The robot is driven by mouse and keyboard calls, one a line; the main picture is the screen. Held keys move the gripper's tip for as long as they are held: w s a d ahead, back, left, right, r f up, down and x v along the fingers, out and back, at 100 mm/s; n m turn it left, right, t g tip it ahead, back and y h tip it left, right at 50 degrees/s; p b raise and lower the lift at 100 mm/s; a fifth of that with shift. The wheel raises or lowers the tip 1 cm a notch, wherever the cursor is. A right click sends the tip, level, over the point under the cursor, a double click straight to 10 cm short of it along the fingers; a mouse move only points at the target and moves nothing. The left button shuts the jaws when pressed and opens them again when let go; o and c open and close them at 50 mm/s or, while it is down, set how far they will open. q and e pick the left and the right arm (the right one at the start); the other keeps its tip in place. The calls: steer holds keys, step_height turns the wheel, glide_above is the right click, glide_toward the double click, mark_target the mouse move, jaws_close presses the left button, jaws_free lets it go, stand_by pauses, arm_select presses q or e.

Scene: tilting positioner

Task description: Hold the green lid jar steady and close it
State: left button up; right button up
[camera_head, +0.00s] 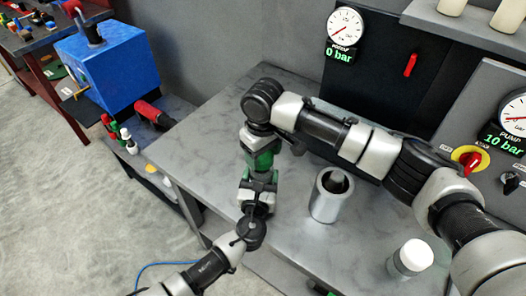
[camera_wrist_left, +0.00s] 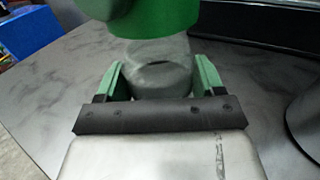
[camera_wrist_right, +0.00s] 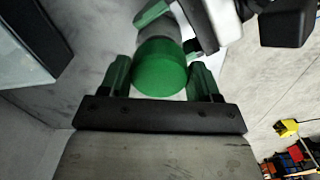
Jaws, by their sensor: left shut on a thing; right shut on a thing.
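The jar is a clear, see-through body (camera_wrist_left: 160,65) under a green lid (camera_wrist_left: 150,22). In the left wrist view, the green fingers of my left gripper (camera_wrist_left: 161,80) are shut on the jar body from both sides. In the right wrist view, my right gripper (camera_wrist_right: 160,82) is shut around the green lid (camera_wrist_right: 160,66), with the left gripper's fingers just beyond it. The lid sits at the jar's mouth; whether it is fully seated cannot be told. In the head view the grippers meet above the table's left part and largely hide the jar.
An open metal cylinder (camera_head: 328,201) stands on the grey table (camera_head: 290,240), right of the grippers. A white-lidded jar (camera_head: 412,256) stands near the front right. Gauge panels rise at the back. A blue box (camera_head: 103,66) and small bottles (camera_head: 127,140) are at left.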

steer(key=shift+f, duration=0.9)
steer(key=shift+f, duration=0.5)
